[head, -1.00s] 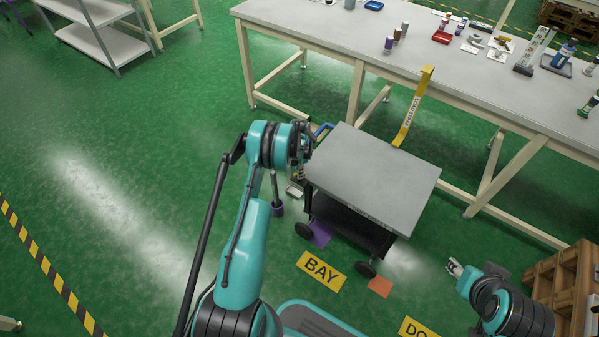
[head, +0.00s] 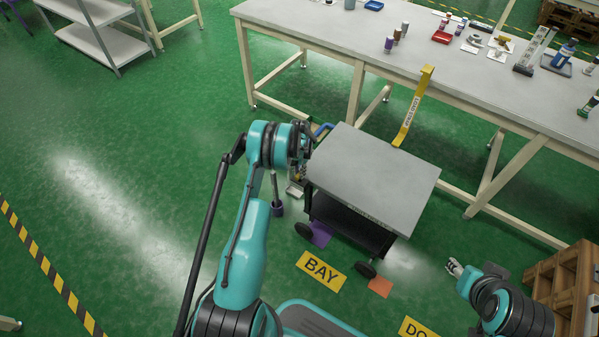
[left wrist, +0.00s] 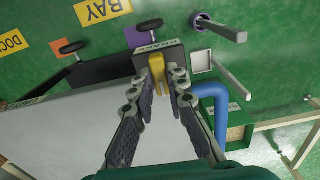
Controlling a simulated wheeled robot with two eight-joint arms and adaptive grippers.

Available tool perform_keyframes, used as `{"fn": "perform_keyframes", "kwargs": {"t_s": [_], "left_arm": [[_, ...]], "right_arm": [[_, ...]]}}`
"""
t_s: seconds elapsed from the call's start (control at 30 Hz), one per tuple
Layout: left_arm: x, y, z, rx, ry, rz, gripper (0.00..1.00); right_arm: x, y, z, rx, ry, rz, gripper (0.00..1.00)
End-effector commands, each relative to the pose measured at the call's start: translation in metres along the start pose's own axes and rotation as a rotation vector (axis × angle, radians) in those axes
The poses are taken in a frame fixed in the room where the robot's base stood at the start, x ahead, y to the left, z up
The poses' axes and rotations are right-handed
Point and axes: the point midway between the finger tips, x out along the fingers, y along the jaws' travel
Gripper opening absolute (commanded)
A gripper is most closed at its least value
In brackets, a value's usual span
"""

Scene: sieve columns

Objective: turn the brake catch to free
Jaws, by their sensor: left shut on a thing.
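The yellow brake catch (left wrist: 156,66) stands out from a dark labelled block (left wrist: 160,53) at the edge of the grey-topped cart (head: 375,175). In the left wrist view my left gripper (left wrist: 165,82) is shut on the catch, one finger on each side of it. The block's lettering is too small to read. In the head view my left gripper (head: 301,165) is at the cart's left side, and my arm hides the catch there. My right gripper (head: 454,267) is low at the right, away from the cart; its finger gap is unclear.
A blue handle bar (left wrist: 212,98) rises close beside the left gripper. A dark post (head: 276,195) stands left of the cart. The floor to the left is clear.

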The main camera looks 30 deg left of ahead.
Motion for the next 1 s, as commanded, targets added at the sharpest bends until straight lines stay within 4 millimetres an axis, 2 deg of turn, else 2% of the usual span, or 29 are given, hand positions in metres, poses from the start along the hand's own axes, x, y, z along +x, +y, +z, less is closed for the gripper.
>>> {"fn": "perform_keyframes", "kwargs": {"t_s": [0.57, 0.6, 0.67, 1.0], "left_arm": [[-0.0001, -0.0003, 0.0000, -0.034, 0.000, 0.000, 0.00], [-0.0001, -0.0003, 0.0000, -0.034, 0.000, 0.000, 0.20], [-0.0001, -0.0003, 0.0000, -0.034, 0.000, 0.000, 0.35], [-0.0021, -0.0001, -0.0001, -0.032, 0.000, 0.000, 0.35]], "right_arm": [[0.0000, 0.0000, 0.0000, 0.000, 0.000, 0.000, 0.40], [0.0000, 0.0000, 0.0000, 0.000, 0.000, 0.000, 0.40], [0.0000, 0.0000, 0.0000, 0.000, 0.000, 0.000, 0.40], [0.0000, 0.0000, 0.0000, 0.000, 0.000, 0.000, 0.40]]}}
